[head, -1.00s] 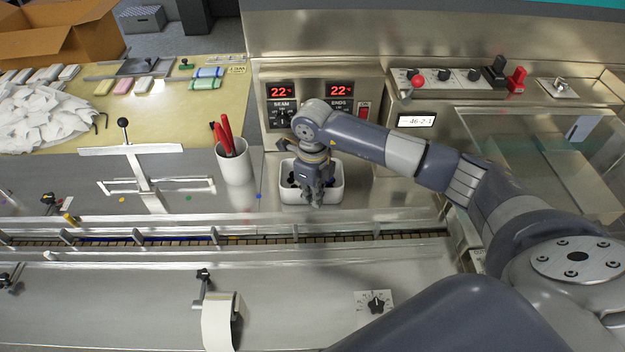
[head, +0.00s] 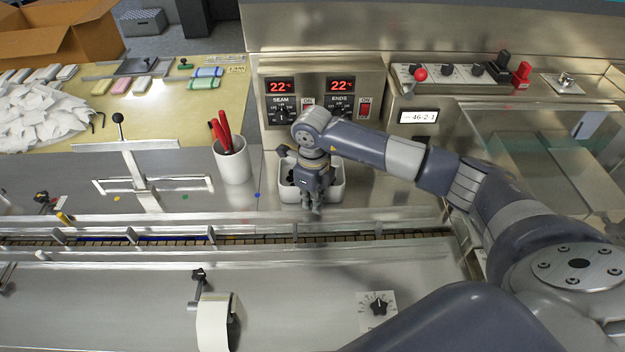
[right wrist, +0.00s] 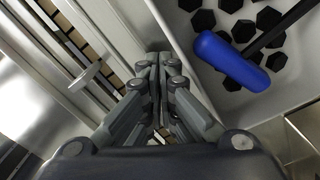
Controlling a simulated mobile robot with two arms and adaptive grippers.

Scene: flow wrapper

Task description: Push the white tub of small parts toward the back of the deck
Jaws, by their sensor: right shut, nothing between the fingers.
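The white tub (head: 341,188) stands on the steel deck in front of the temperature panel. In the right wrist view the tub (right wrist: 288,98) holds several black hex parts (right wrist: 235,82) and a blue-headed tool (right wrist: 231,61) with a dark handle. My right gripper (head: 315,210) points down at the tub's front wall and hides part of it. In the right wrist view the gripper (right wrist: 158,62) is shut and empty, just outside the tub wall, between it and the conveyor rail. I cannot tell whether it touches the wall. My left gripper is not in view.
A white cup with red-handled tools (head: 232,162) stands left of the tub. The panel with red displays (head: 311,100) rises behind it. A railed conveyor channel (head: 300,238) runs along the front. Only a short strip of deck shows behind the tub.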

